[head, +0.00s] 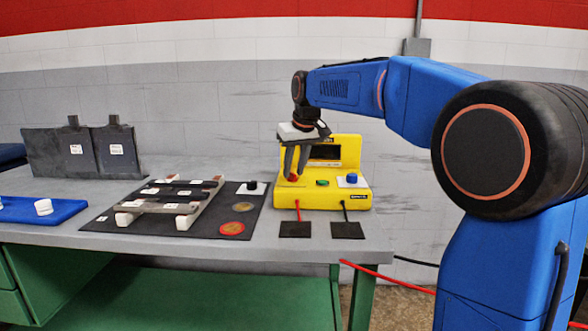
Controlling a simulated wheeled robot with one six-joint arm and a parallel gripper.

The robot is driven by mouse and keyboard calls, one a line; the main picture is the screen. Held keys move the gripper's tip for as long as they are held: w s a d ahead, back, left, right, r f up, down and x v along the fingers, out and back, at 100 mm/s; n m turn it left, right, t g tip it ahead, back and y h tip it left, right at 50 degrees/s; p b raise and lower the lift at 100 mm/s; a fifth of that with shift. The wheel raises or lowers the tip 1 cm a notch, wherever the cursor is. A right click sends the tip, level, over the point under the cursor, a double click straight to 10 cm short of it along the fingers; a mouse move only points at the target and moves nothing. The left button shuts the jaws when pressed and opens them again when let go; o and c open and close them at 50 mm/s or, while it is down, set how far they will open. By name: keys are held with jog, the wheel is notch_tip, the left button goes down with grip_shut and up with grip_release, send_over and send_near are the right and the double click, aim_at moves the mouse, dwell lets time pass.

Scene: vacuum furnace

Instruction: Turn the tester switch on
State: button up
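The yellow tester (345,197) stands on the bench near its right end, with a dark screen in its raised back. A green button (322,183) and a blue knob (352,178) on a white plate are on its sloped front. A small red part (293,177), perhaps the switch, shows at the tester's left front. My gripper (295,175) points down over that left side, its two dark fingers apart with a gap between them. The fingertips are at or just above the red part. I cannot tell whether they touch it, and they partly hide it.
Red and black leads run from the tester to two dark pads (295,230) at the bench's front edge. Left of it, a dark mat (258,207) holds a rack with dark bars, a black knob and round discs. A blue tray (68,208) lies farther left.

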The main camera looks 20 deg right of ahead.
jog(key=shift+f, duration=0.15)
jog(key=shift+c, duration=0.3)
grip_shut()
jog(key=shift+a+m, duration=0.1)
jog(key=shift+m, duration=0.2)
jog(key=m, duration=0.1)
jog(key=m+h, duration=0.1)
jog(key=m, duration=0.1)
jog(key=m+h, duration=0.1)
jog(key=shift+a+m, duration=0.25)
jog(key=shift+m, duration=0.15)
jog(key=m+h, duration=0.1)
jog(key=m, duration=0.2)
jog(key=m+g+h, duration=0.1)
jog(key=m, duration=0.2)
jog(key=shift+w+a, duration=0.15)
jog(key=shift+w, duration=0.05)
jog(key=shift+m, duration=0.4)
jog(key=shift+o, duration=0.3)
grip_release()
jog(key=shift+g, duration=0.3)
